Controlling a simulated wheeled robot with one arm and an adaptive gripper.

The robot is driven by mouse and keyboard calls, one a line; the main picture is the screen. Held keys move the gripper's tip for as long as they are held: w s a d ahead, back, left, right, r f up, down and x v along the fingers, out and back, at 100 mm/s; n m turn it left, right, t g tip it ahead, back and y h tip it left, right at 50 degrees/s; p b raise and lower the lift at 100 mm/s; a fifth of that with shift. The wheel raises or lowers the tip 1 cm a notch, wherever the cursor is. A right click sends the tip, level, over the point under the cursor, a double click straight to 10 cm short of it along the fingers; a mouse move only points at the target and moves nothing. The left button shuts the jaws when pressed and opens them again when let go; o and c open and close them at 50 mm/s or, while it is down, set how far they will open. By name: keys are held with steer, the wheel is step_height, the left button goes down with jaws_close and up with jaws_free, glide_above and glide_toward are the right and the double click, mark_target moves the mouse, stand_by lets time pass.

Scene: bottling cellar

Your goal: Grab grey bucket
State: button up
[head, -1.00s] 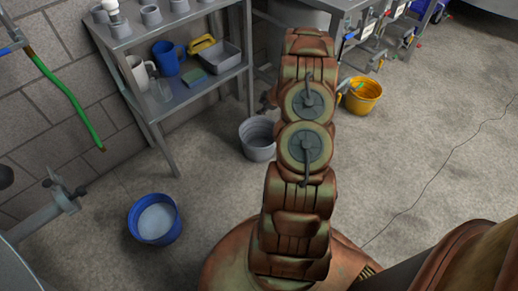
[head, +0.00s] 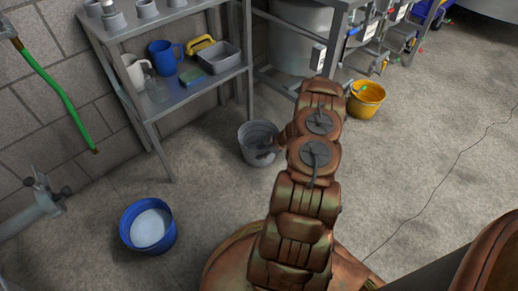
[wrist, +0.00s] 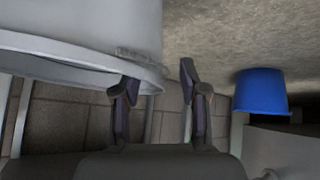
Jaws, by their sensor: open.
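The grey bucket (head: 246,140) stands on the concrete floor in front of the shelf unit, partly hidden by my gripper and arm in the head view. In the wrist view the grey bucket (wrist: 95,25) is large at the upper left, with its rim running down towards my fingers. My gripper (wrist: 160,77) is open, its two fingers apart, with the rim's edge showing between and beyond the fingertips. In the head view my gripper (head: 264,152) is small and dark over the grey bucket. I cannot tell whether it touches the rim.
A blue bucket (head: 135,240) with pale contents stands on the floor to the left. A yellow bucket (head: 366,104) stands to the right. A metal shelf unit (head: 205,83) with mugs and a tub is close behind the grey bucket. The floor at right is mostly clear, with a thin cable.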

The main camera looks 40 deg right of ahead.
mark_target(251, 155)
steer(key=b+x, duration=0.2)
steer(key=x, duration=0.3)
steer(key=shift+w+r, duration=0.15)
steer(key=shift+r, duration=0.05)
steer(key=shift+c, duration=0.4)
jaws_close()
steer(key=shift+r, duration=0.1)
